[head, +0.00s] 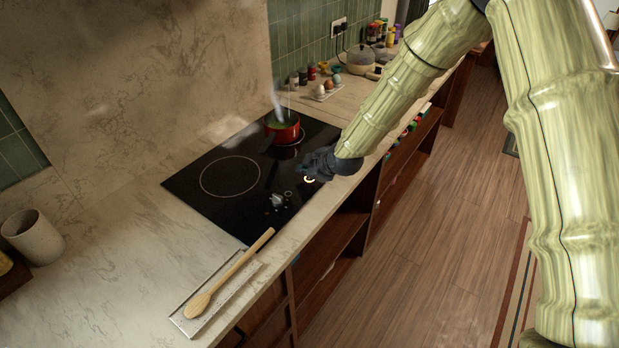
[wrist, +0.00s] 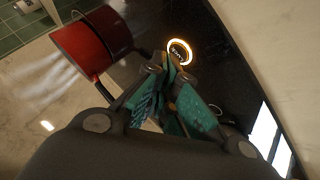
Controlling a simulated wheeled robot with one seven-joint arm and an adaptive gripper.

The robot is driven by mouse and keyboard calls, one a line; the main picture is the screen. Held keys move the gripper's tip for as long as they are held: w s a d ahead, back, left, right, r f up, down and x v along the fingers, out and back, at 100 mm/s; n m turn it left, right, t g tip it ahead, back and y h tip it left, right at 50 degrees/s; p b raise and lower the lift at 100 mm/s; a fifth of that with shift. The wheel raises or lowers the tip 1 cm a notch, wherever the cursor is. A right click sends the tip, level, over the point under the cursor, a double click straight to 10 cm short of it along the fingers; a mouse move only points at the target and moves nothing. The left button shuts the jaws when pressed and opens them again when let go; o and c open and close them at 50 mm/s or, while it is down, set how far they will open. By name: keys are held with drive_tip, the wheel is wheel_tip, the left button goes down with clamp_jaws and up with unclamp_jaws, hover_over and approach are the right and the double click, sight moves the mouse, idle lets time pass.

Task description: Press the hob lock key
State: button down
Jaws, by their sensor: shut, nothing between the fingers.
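The black glass hob (head: 200,185) is set in the pale marble counter. A ring-shaped key (head: 309,180) glows orange-white near its front right edge. The glowing ring (wrist: 179,52) also shows in the wrist view, with dark marks inside it that are too small to read. My gripper (head: 311,168) is shut and empty, low over the front right of the hob beside the ring. In the wrist view my teal fingertips (wrist: 168,66) meet just below the ring in the picture. I cannot tell whether they touch the glass.
A red pot (head: 282,127) steams on the rear right of the hob; it is close to my fingers in the wrist view (wrist: 82,45). A small grey shape (head: 278,200) shows on the front of the hob. A wooden spoon (head: 230,275) lies on a tray (head: 214,305) at the front.

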sight(307, 179)
drive_tip(key=shift+r, duration=0.45)
drive_tip(key=shift+r, duration=0.15)
wheel_tip(307, 179, up, 6)
drive_tip(key=p, duration=0.3)
idle(0.4)
drive_tip(key=shift+a+f, duration=0.15)
drive_tip(key=shift+f, duration=0.05)
